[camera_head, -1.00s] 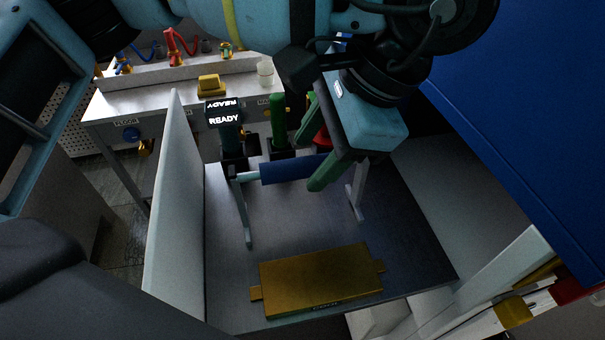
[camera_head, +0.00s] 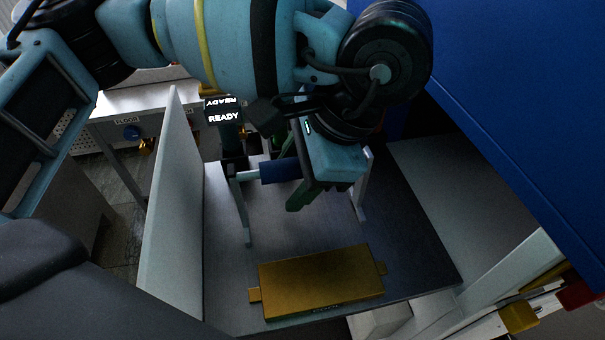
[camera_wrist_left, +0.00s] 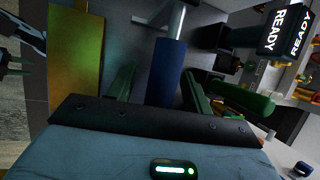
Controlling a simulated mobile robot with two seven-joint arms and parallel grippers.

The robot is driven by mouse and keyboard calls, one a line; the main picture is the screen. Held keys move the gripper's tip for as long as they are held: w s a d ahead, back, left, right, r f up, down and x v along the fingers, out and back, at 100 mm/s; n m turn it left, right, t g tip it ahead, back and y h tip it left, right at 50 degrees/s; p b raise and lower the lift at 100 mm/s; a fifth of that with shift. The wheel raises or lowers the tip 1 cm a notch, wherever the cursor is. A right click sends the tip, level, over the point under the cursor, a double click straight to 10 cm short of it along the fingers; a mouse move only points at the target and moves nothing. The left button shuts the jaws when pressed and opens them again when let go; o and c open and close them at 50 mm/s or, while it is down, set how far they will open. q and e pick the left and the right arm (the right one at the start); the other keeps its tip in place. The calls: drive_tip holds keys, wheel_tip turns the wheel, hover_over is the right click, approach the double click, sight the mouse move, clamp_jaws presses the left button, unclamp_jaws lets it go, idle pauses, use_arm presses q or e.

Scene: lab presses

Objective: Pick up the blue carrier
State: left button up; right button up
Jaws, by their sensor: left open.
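The blue carrier (camera_head: 279,171) is a dark blue bar with a pale shaft at its end, lying across two thin upright supports above the grey tray floor. My left gripper (camera_head: 297,185) is over its right part and hides that part in the head view. In the left wrist view the blue carrier (camera_wrist_left: 166,72) runs between the two green fingers of my open left gripper (camera_wrist_left: 160,84), one finger on each side. I cannot tell whether either finger touches it.
A yellow block (camera_head: 320,284) with end tabs lies on the tray near its front. A white wall panel (camera_head: 172,195) bounds the left side. A black READY display (camera_head: 224,113) stands behind the supports. A big blue panel (camera_head: 520,110) fills the upper right.

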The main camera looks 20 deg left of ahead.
use_arm(q)
drive_tip(key=shift+f, duration=0.25)
idle(0.3)
clamp_jaws()
idle(0.4)
